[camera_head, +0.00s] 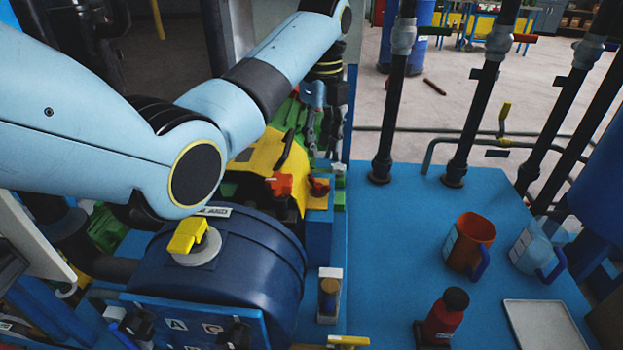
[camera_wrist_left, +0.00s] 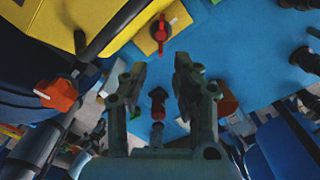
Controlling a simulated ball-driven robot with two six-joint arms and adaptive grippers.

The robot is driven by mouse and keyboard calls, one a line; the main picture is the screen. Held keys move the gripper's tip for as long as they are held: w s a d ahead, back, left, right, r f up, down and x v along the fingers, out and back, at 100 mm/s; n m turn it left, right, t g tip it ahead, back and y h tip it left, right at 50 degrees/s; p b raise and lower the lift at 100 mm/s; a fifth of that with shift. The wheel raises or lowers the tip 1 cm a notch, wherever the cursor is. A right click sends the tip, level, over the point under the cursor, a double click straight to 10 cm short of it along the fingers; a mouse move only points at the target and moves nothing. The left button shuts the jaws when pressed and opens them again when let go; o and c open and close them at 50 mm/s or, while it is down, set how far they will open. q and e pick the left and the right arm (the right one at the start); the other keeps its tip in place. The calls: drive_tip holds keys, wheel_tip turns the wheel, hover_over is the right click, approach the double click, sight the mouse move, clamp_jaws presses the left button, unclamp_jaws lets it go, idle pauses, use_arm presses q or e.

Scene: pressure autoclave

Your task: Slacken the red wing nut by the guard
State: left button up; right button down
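A small red wing-shaped piece with a dark centre, the likely red wing nut (camera_head: 319,187), sits on a yellow block beside the yellow guard (camera_head: 255,165). In the left wrist view the red wing nut (camera_wrist_left: 160,30) is at the top middle, beyond my fingertips, and the yellow guard (camera_wrist_left: 65,20) is at upper left. An orange-red knob (camera_head: 279,184) is left of it, also in the wrist view (camera_wrist_left: 57,94). My left gripper (camera_head: 338,148) hangs behind the wing nut, partly unclear. In the wrist view its fingers (camera_wrist_left: 159,68) are apart and empty, not touching the nut. My right gripper is not seen.
A dark blue drum (camera_head: 270,260) with a yellow handle (camera_head: 187,235) stands in front. On the blue deck (camera_head: 400,230) are an orange mug (camera_head: 468,243), a clear jug (camera_head: 535,248), a red bottle (camera_head: 445,318) and a pale tray (camera_head: 542,325). Black upright pipes (camera_head: 392,110) line the back.

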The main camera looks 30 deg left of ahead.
sight(321, 188)
use_arm(q)
wheel_tip(321, 188, down, 10)
drive_tip(key=shift+d+b, duration=0.1)
drive_tip(key=shift+b, duration=0.7)
drive_tip(key=shift+f, duration=0.25)
drive_tip(key=c, duration=0.6)
